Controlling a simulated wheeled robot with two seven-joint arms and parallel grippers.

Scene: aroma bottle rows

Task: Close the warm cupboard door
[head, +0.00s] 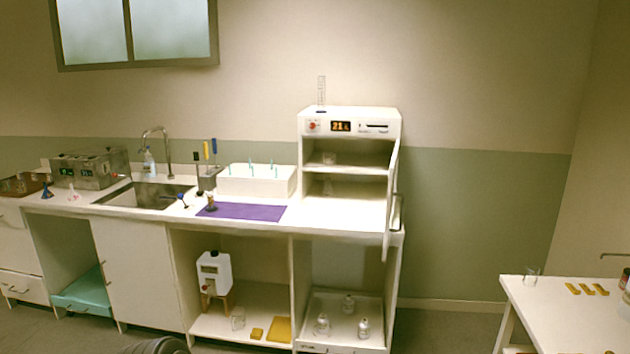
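The warm cupboard (350,113) is a white box with a red knob and a lit display on its top panel. It stands on the right end of the long counter. Its door (391,185) stands open at the right side, swung out toward me and seen nearly edge-on, with a handle on its outer right face. Inside, a shelf (345,169) holds a small clear glass vessel (329,158). Neither of my grippers is in view.
A clear cylinder (321,92) stands on top of the cupboard. A purple mat (242,211) and a white rack (257,182) lie to its left. Open bays below hold a white canister (214,272) and several bottles. A side table (560,312) is at right, with open floor between.

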